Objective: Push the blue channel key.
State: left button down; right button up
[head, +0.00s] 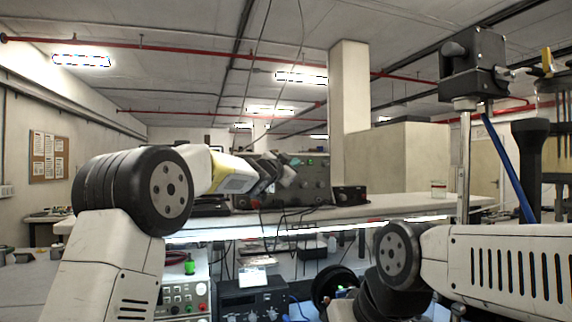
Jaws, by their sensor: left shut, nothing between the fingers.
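My left gripper (284,172) is at mid-picture, at the end of my left arm, and points right, in front of a dark instrument (314,178) on the back bench. Its fingers are shut and empty. I cannot make out a blue channel key; it may be hidden or too small to tell. A light panel box (184,297) with small buttons, a red knob and a green-topped part stands at the lower left, below my left arm. My right arm comes in from the right; its gripper does not show.
A black unit (253,300) with knobs sits low in the middle. A metal post (464,160) with a black head stands at right.

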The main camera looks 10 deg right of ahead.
pick_arm(q)
jog(key=shift+w+a, duration=0.1)
jog(key=shift+w, duration=0.3)
dwell(0.3)
jog(key=shift+s, duration=0.85)
jog(key=shift+d, duration=0.2)
jog(key=s+d, duration=0.1)
jog(key=s, duration=0.5)
dwell(1.0)
